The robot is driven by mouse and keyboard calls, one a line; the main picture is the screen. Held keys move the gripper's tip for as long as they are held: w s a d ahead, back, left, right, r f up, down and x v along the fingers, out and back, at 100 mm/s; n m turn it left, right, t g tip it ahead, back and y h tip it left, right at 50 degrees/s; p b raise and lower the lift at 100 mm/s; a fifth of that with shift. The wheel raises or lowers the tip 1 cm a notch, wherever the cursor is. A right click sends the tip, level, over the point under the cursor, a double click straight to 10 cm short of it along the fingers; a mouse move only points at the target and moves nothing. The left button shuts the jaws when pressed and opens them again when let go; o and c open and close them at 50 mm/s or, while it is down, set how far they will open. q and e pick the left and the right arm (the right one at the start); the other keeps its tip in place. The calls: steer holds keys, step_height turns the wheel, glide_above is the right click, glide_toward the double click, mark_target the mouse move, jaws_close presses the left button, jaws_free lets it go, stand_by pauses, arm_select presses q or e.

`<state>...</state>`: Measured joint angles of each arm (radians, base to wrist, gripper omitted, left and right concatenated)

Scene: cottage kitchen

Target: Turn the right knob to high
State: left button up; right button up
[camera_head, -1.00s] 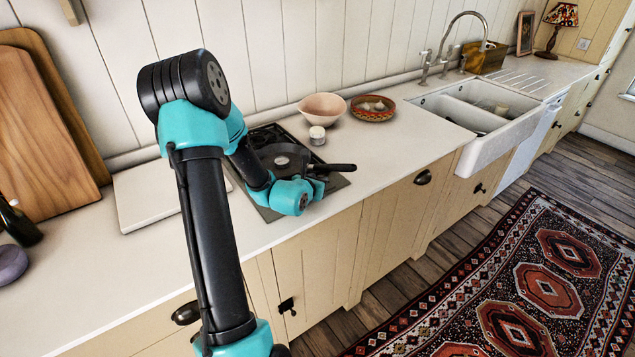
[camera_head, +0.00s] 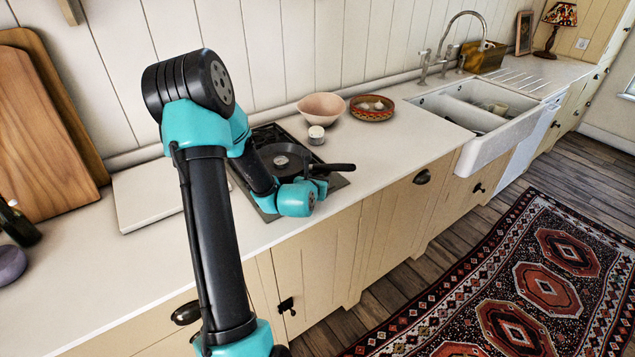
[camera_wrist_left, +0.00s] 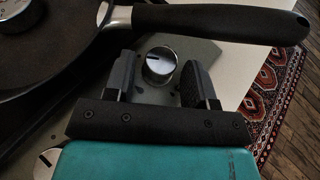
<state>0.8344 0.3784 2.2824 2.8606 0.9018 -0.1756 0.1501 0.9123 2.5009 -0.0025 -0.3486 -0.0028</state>
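In the left wrist view, a silver knob (camera_wrist_left: 158,65) with a dark pointer line sits on the hob's grey front panel. My left gripper (camera_wrist_left: 156,72) is open, with one finger on each side of this knob and a visible gap to each. A second knob (camera_wrist_left: 48,160) shows at the lower left, partly cut by my gripper body. In the head view my left gripper (camera_head: 318,186) is over the front right of the hob (camera_head: 265,134), and the knobs are hidden there. A dark pan (camera_head: 290,158) sits on the hob. My right gripper is not in view.
The pan's handle (camera_wrist_left: 215,22) reaches across just beyond the knob and my fingertips.

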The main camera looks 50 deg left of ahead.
arm_select(q)
steer(key=shift+o, duration=0.6)
steer(key=v, duration=1.2)
